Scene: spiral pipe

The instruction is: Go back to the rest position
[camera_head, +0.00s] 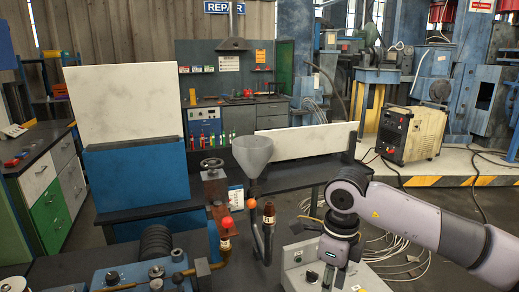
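My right arm comes in from the right, and its gripper (330,277) points down at the lower right of centre, over a light grey box. Its fingers are small and partly cut by the bottom edge, so I cannot tell whether they are open or shut. My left gripper is not in view. A grey funnel (253,153) stands at the middle on the dark workbench, with a dark curved pipe (258,238) below it. An orange ball (250,205) shows at the pipe's upper end.
A blue machine (150,275) fills the lower left. The light grey box (296,264) with a red button is under my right gripper. White panels (125,105) stand behind the bench. A welder (412,134) stands at right, with cables on the floor.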

